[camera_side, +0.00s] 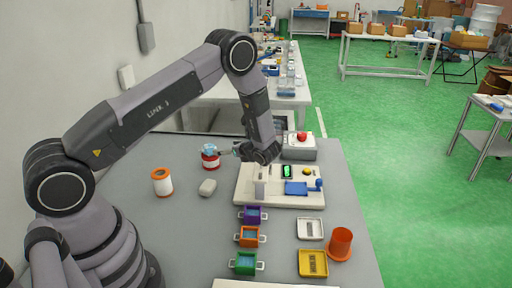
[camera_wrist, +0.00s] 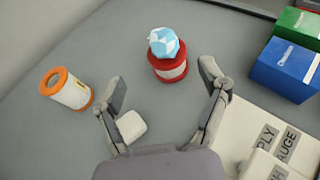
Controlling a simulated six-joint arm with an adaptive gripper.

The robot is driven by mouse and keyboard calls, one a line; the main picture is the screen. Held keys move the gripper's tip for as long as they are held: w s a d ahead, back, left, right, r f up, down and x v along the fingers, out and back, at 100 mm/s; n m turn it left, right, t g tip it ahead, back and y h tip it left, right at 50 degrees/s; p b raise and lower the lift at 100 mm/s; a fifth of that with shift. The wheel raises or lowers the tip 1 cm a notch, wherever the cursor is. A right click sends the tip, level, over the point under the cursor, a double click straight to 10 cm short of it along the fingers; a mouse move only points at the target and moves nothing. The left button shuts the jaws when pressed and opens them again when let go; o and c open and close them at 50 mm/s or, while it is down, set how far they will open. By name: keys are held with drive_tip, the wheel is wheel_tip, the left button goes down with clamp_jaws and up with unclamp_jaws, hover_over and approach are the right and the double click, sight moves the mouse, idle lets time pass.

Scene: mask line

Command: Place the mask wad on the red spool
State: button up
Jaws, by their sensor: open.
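The mask wad (camera_wrist: 164,43) is a crumpled light-blue and white lump. It rests on top of the red spool (camera_wrist: 170,69), which stands upright with a white label band. In the side view the wad (camera_side: 209,148) also sits on the red spool (camera_side: 211,163). My gripper (camera_wrist: 162,73) is open and empty, its two fingers spread wide. In the wrist view the wad and spool lie just beyond and between the fingertips, with no contact visible. In the side view my gripper (camera_side: 236,151) is close to the right of the wad.
An orange-rimmed white spool (camera_wrist: 67,88) stands left, and a pale rounded block (camera_wrist: 131,126) lies near the left finger. A blue box (camera_wrist: 285,70) and green box (camera_wrist: 298,28) are at right. A cream station (camera_side: 280,198), several coloured bins and an orange cup (camera_side: 340,245) are also on the table.

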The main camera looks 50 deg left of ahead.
drive_tip(key=s+d+r+n+h, duration=0.2)
drive_tip(key=s+r+n, duration=0.15)
drive_tip(key=r, duration=0.35)
drive_tip(key=s+d+r+n+g+h, duration=0.1)
drive_tip(key=s+d+r+n+h, duration=0.2)
drive_tip(key=r, duration=0.4)
drive_tip(key=s+d+r+n+h, duration=0.1)
drive_tip(key=s+r+n, duration=0.3)
drive_tip(key=r, duration=0.4)
drive_tip(key=s+d+r+n+t+h, duration=0.3)
drive_tip(key=s+d, duration=0.3)
drive_tip(key=s, duration=0.2)
drive_tip(key=s+d+r+n+t+h, duration=0.3)
drive_tip(key=s+d+r+n+h, duration=0.1)
drive_tip(key=s, duration=0.5)
drive_tip(key=shift+s+d+r+t+h, duration=0.35)
drive_tip(key=shift+d+r, duration=0.25)
drive_tip(key=shift+d, duration=0.4)
